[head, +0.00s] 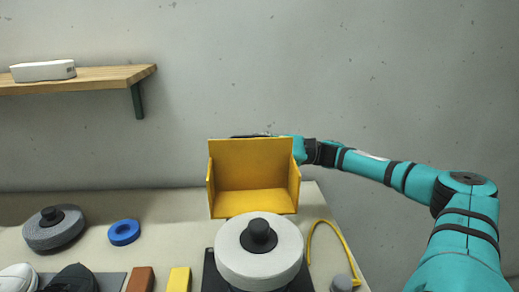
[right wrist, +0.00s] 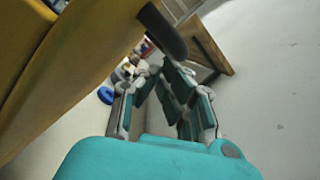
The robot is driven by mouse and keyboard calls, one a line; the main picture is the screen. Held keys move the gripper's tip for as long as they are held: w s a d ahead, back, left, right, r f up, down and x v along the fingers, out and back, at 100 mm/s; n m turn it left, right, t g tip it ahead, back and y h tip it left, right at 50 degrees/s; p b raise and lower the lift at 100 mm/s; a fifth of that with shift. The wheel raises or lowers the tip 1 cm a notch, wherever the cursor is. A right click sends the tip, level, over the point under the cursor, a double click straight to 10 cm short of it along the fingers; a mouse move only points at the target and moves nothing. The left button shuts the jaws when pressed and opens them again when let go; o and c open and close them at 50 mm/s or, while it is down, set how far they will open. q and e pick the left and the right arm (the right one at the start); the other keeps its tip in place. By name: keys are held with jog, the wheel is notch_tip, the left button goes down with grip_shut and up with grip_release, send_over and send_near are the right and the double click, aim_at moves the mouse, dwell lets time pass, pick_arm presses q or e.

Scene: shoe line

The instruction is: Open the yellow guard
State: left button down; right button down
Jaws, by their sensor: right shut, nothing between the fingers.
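The yellow guard (head: 251,163) stands swung up behind the pale round wheel (head: 258,268), with its hollow inside facing me and the wheel uncovered. My right arm reaches in from the right to behind the guard, which hides the gripper's fingers in the head view. In the right wrist view the guard (right wrist: 62,62) fills the left side, with a dark rounded bar (right wrist: 163,30) at its edge. My right gripper (right wrist: 160,74) is shut and empty just beside the guard and below the bar; I cannot tell whether it touches them. My left gripper is out of view.
A grey wheel (head: 53,231), a blue ring (head: 124,232), shoes (head: 72,279) and brown (head: 140,280) and yellow (head: 179,280) blocks lie left of the machine. A yellow cable (head: 313,240) lies right of it. A wooden shelf (head: 85,78) hangs upper left.

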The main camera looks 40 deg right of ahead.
jog(key=v, duration=1.2)
